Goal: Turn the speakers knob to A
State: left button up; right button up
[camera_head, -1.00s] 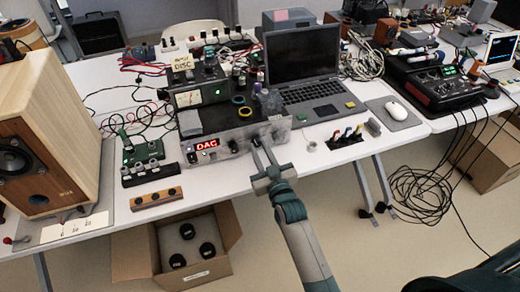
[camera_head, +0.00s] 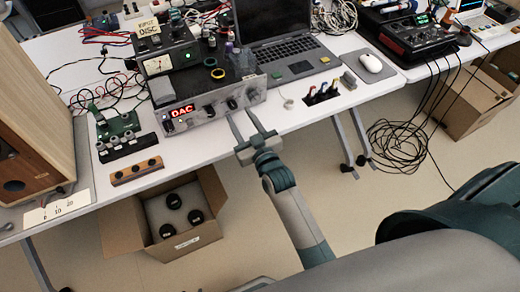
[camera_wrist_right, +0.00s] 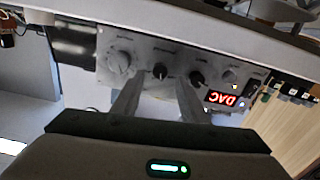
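The silver-fronted amplifier (camera_head: 217,110) stands on the white table with a red lit "DAC" display (camera_head: 181,112). Its front has a black knob (camera_head: 231,103) in the middle, with other knobs either side. The panel appears upside down in the right wrist view, with a black knob (camera_wrist_right: 160,71), a second black knob (camera_wrist_right: 196,77) and a silver knob (camera_wrist_right: 120,60). The labels are too small to read, so I cannot tell which is the speakers knob. My right gripper (camera_head: 242,116) is open and empty before the panel. In the wrist view its fingertips (camera_wrist_right: 160,86) flank the middle black knob, apparently short of it. My left gripper is out of view.
A laptop (camera_head: 290,60) stands right of the amplifier, and a wooden speaker (camera_head: 35,125) at the left. A green board (camera_head: 118,124) and a wooden strip (camera_head: 137,170) lie left of the amplifier. An open box (camera_head: 195,240) is on the floor below.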

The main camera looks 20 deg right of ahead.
jog(key=s, duration=0.3)
jog(key=shift+s+f, duration=0.1)
jog(key=shift+s, duration=0.1)
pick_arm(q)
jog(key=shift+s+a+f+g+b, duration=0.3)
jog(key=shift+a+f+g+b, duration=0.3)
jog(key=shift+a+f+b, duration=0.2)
pick_arm(e)
jog(key=s, duration=1)
jog(key=shift+s+d, duration=0.2)
jog(key=shift+s, duration=0.1)
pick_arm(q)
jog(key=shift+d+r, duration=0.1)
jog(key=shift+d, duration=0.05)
